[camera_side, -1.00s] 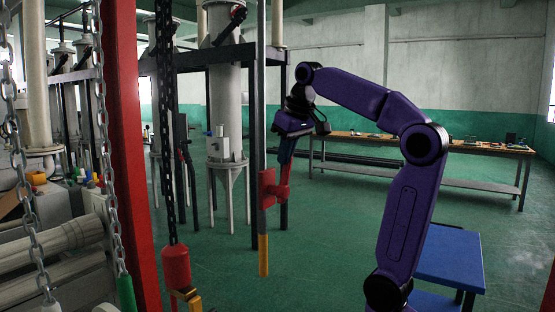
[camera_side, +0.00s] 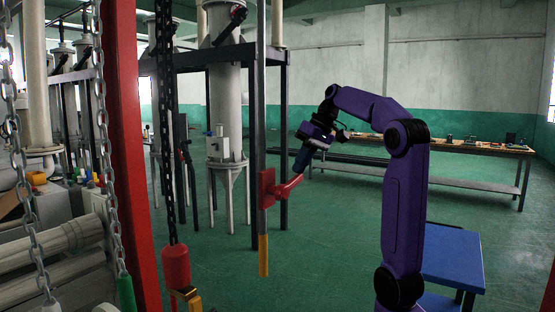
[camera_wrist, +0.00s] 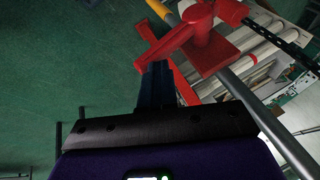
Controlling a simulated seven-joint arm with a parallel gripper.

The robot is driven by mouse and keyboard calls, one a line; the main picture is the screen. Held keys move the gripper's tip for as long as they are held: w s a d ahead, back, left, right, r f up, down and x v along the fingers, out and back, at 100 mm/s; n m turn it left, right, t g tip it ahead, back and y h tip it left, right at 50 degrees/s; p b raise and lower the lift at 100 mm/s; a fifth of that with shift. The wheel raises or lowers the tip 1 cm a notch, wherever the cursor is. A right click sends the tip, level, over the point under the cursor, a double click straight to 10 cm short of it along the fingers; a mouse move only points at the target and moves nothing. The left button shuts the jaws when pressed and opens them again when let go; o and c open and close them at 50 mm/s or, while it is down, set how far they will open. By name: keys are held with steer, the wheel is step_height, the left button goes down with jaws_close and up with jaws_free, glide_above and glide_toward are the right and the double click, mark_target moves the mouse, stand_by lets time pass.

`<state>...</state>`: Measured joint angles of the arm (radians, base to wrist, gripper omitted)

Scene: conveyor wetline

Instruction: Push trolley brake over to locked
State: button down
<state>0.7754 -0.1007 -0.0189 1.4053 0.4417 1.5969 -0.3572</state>
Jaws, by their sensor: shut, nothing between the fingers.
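The trolley brake is a red lever (camera_side: 291,186) on a red bracket (camera_side: 267,188), fixed to a grey pole with a yellow lower end. In the side view the lever slants up and to the right from the bracket. My gripper (camera_side: 297,170) is shut and empty, its blue fingers pointing down at the lever's outer end and seemingly touching it. In the wrist view the lever (camera_wrist: 172,44) runs left from its red mount (camera_wrist: 210,52). My shut fingers (camera_wrist: 157,66) are just below the lever there, beside a red bar; exact contact is unclear.
A red post (camera_side: 128,150) and hanging chains (camera_side: 103,120) stand at the left, near grey rollers (camera_side: 60,240). A blue table (camera_side: 455,255) is at the right by my arm. A long workbench (camera_side: 440,146) stands behind. The green floor between is clear.

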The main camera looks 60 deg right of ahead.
steer(key=shift+d+f, duration=0.35)
steer(key=shift+f, duration=0.35)
steer(key=shift+d+f, duration=0.35)
steer(key=shift+f, duration=0.35)
steer(key=s+d+r, duration=0.3)
steer(key=d+r, duration=0.4)
steer(key=r, duration=0.2)
steer(key=shift+s+d+r, duration=0.35)
steer(key=shift+s, duration=0.05)
